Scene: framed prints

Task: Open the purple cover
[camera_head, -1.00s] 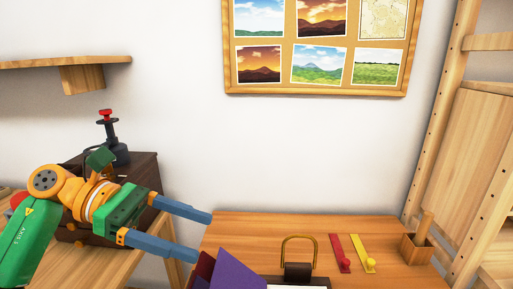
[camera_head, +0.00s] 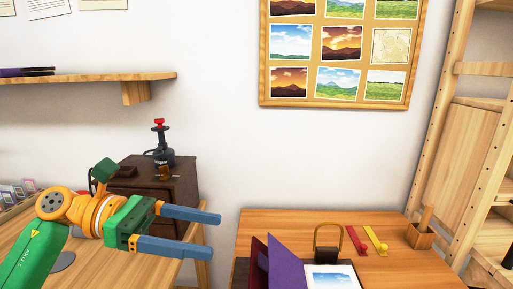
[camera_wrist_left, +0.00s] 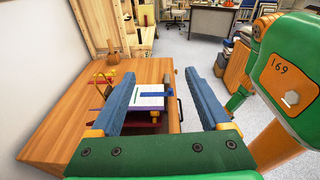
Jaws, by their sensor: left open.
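The purple cover (camera_head: 287,265) stands raised and tilted at the bottom of the head view. A dark maroon panel (camera_head: 258,262) stands just to its left. A white sheet with a picture (camera_head: 331,278) lies to its right, cut off by the frame's bottom edge. My left gripper (camera_head: 215,234) is open and empty, left of the cover and apart from it. In the left wrist view the open fingers (camera_wrist_left: 163,72) show with a white, purple-edged item (camera_wrist_left: 150,97) beyond them. My right gripper does not show.
The wooden table (camera_head: 270,222) carries a brass-coloured hoop (camera_head: 328,237), a red strip (camera_head: 357,241), a yellow strip (camera_head: 376,240) and a small wooden box (camera_head: 420,237). A dark cabinet (camera_head: 180,185) stands behind my left arm. A wooden ladder frame (camera_head: 440,130) stands at right.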

